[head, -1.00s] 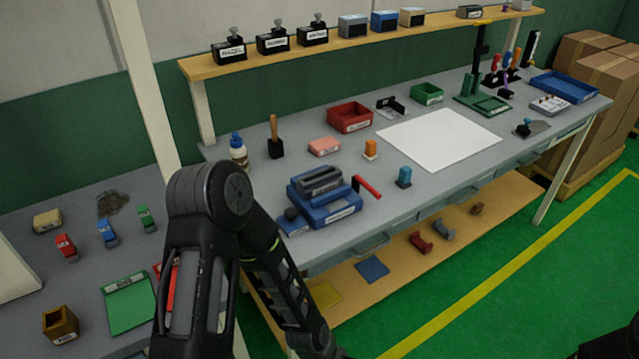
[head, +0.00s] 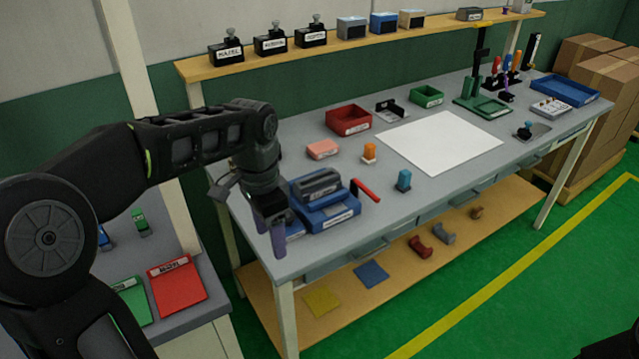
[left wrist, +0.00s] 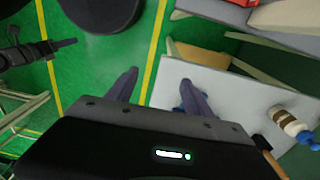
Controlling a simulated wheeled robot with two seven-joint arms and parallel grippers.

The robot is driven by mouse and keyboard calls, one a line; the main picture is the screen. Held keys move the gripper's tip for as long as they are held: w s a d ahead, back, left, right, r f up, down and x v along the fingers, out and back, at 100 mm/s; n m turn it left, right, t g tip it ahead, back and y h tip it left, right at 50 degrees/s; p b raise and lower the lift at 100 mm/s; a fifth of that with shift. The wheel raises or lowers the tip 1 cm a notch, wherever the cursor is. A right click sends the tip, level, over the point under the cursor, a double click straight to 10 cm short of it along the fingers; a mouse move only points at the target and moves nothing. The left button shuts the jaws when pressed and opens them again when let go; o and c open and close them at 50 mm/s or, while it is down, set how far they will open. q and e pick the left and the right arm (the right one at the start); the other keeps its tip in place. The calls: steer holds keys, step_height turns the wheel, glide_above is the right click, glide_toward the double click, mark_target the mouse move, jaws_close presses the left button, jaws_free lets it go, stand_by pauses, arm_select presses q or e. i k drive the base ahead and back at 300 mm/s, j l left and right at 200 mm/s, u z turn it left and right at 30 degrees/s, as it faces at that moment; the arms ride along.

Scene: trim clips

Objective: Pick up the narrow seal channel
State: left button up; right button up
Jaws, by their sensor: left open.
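I cannot tell for sure which piece is the narrow seal channel. A long grey piece (head: 318,184) lies on the blue holder (head: 331,212) at the bench's near left end. Small red (head: 420,246) and grey (head: 444,233) cradle-shaped pieces sit on the lower shelf. My left gripper (head: 279,238) points down over the bench's left end, just left of the blue holder. Its fingers are apart and empty in the left wrist view (left wrist: 158,78). A dark gripper with a purple tip, seemingly my right one (left wrist: 62,44), shows at the left there; its jaws are unclear.
The bench holds a red bin (head: 348,119), a green bin (head: 427,96), a white sheet (head: 440,140), a red-handled piece (head: 366,190) and a blue block (head: 404,180). A white bottle (left wrist: 290,123) stands near the gripper. A raised shelf (head: 370,47) runs behind the bench.

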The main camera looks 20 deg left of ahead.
mark_target(312, 188)
steer(key=i, duration=0.95)
